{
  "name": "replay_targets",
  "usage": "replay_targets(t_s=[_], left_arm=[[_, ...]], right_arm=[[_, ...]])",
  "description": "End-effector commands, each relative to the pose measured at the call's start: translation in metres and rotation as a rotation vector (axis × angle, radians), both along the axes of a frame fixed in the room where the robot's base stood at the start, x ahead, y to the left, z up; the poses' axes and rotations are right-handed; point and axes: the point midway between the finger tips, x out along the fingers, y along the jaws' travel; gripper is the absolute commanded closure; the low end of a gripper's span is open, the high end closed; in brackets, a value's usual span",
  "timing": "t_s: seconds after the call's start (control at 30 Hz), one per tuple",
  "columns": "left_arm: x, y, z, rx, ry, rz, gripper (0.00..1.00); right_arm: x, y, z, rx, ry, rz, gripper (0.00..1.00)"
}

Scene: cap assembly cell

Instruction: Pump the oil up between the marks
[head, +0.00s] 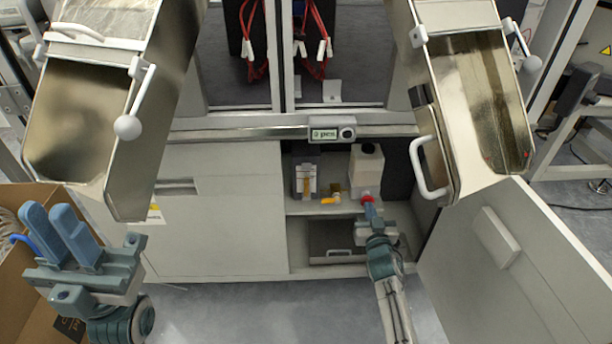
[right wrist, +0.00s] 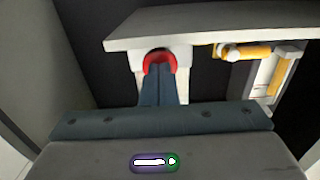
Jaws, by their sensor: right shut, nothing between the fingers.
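The white pump block (head: 366,165) stands on the shelf inside the open cabinet, with a red round button (head: 367,198) low on its front. The button also shows in the right wrist view (right wrist: 160,56). My right gripper (head: 369,207) is shut and empty, its fingertips at the red button and seemingly touching it. The oil gauge (head: 307,181), white with an amber column, stands left of the block; it also shows in the right wrist view (right wrist: 272,80). Its marks are too small to read. My left gripper (head: 49,208) is open and empty at the far left, away from the cabinet.
The cabinet door (head: 520,270) stands open at the right. Two metal chutes (head: 75,120) (head: 480,100) with white handles hang above on both sides. A small display (head: 332,134) is on the rail above the shelf. A cardboard box (head: 25,270) is beside my left gripper.

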Motion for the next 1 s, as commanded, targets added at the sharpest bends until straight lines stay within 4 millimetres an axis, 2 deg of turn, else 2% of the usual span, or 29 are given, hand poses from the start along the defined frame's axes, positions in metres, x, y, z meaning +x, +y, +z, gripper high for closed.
replay_targets(t_s=[0.57,1.0], left_arm=[[0.000,0.000,-0.004,0.000,0.015,0.000,0.82],[0.000,0.000,0.004,0.000,0.013,0.000,0.82]], right_arm=[[0.005,0.000,0.002,0.000,-0.003,0.000,1.00],[-0.018,-0.001,0.001,0.000,-0.001,0.000,1.00]])
